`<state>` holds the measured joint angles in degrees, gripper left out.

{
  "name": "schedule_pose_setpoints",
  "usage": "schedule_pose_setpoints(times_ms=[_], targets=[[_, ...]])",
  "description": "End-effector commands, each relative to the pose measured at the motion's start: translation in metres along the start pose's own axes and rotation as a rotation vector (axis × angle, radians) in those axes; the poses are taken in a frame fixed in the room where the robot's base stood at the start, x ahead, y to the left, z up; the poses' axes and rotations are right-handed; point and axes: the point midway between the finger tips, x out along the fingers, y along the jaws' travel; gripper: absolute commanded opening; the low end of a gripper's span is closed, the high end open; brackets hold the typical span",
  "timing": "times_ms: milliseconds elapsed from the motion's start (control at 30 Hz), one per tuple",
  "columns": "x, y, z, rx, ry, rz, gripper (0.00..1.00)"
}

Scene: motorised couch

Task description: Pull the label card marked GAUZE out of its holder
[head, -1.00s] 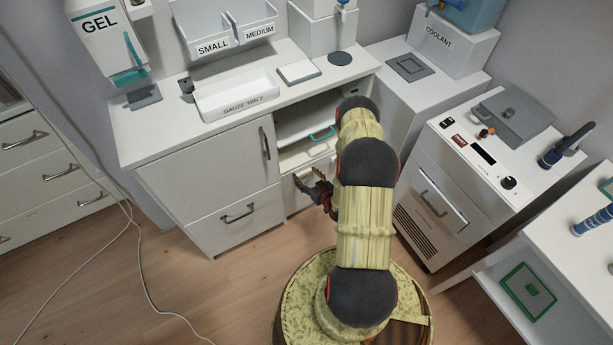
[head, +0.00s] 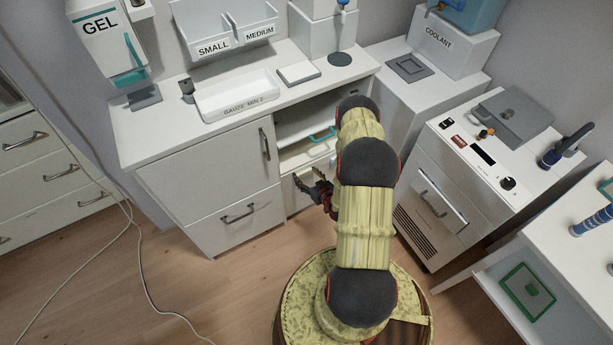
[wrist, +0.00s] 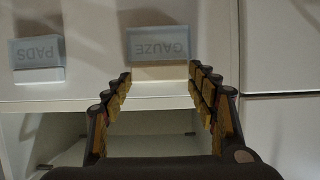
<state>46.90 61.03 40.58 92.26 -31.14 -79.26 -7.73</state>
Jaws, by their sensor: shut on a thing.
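The GAUZE label card (wrist: 158,43) is pale blue-grey and reads upside down in the wrist view, on a white front. A cream strip (wrist: 160,73) shows just below it. My gripper (wrist: 160,73) has its two fingers at the card's left and right sides, apart by about the card's width, and is shut on it. In the head view my gripper (head: 312,182) is at the lower front of the white cabinet. The card's lettering cannot be made out there, and my arm hides part of that front.
A PADS card (wrist: 37,53) sits left of the GAUZE card in the wrist view. An open shelf space (wrist: 150,125) lies below. In the head view, a door with a handle (head: 265,144) is left of my gripper and a grey-topped unit (head: 470,185) stands right.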

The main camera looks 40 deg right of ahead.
Motion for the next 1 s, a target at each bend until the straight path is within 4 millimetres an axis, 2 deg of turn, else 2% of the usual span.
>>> schedule_pose_setpoints(times_ms=[1000], targets=[[-0.011, 0.000, -0.026, 0.000, 0.000, 0.000, 0.34]])
